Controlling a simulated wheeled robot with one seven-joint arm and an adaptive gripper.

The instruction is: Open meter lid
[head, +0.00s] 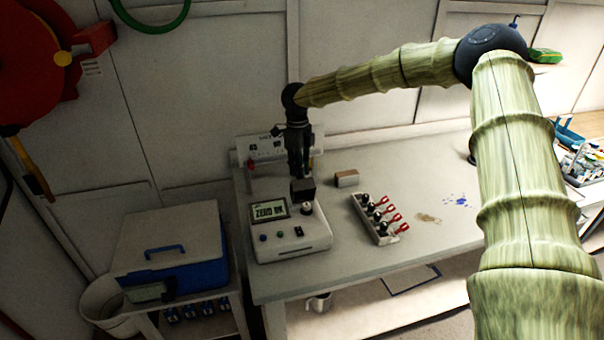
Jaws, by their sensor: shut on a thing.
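The meter (285,246) is a pale box near the front left of the bench, with a screen reading "ZERO OK" and several small knobs or buttons. My gripper (300,174) points down above the meter's back right part. It is shut on a dark block-shaped part (303,190), which looks like the meter lid. This part sits just above a small round dark-and-light fitting (305,209) on the meter. The fingertips are small and dark here, so their exact contact is hard to see.
A rack with red-handled items (378,218) stands right of the meter, and a small box (346,178) behind it. A white panel (263,147) stands at the back. A blue cooler (172,245) is left of the bench (285,287). The bench's right middle is mostly clear.

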